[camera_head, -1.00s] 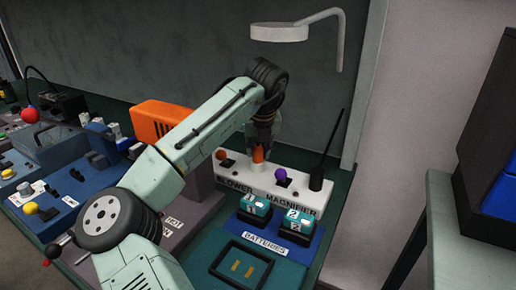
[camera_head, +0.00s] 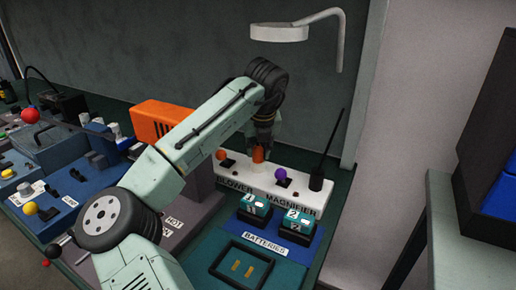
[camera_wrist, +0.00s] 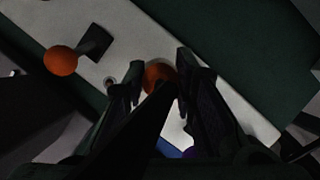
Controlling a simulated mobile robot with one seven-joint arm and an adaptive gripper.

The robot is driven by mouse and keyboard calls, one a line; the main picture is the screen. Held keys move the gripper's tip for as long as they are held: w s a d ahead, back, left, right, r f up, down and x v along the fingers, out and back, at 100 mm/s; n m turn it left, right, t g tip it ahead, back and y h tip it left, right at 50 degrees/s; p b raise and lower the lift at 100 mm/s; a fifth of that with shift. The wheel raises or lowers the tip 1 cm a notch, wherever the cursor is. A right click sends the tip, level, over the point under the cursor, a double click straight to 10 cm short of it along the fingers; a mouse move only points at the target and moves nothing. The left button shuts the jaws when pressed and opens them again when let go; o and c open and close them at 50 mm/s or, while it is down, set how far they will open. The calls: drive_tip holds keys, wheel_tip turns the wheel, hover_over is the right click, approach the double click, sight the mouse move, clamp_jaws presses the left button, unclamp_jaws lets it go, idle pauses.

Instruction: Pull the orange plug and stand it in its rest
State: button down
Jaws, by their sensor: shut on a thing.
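The orange plug (camera_head: 258,155) is at the white panel (camera_head: 325,191), between the other orange knob and the purple knob. My gripper (camera_head: 260,149) reaches down over it and is shut on it. In the wrist view the orange plug (camera_wrist: 159,73) shows between the two dark fingers of my gripper (camera_wrist: 157,82). Its lower end is hidden, so I cannot tell whether it is seated or lifted. A small ringed hole (camera_wrist: 110,83) shows in the white panel beside the left finger. It looks empty.
An orange ball knob (camera_head: 221,155) on a black base is left of the plug; a purple knob (camera_head: 280,174) and a black antenna box (camera_head: 317,182) are right. Batteries (camera_head: 254,207) stand in front. A magnifier lamp (camera_head: 279,33) hangs above. An orange box (camera_head: 155,118) stands left.

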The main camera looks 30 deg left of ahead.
drive_tip(key=shift+r+p, duration=0.65)
drive_tip(key=shift+p, duration=0.25)
idle(0.5)
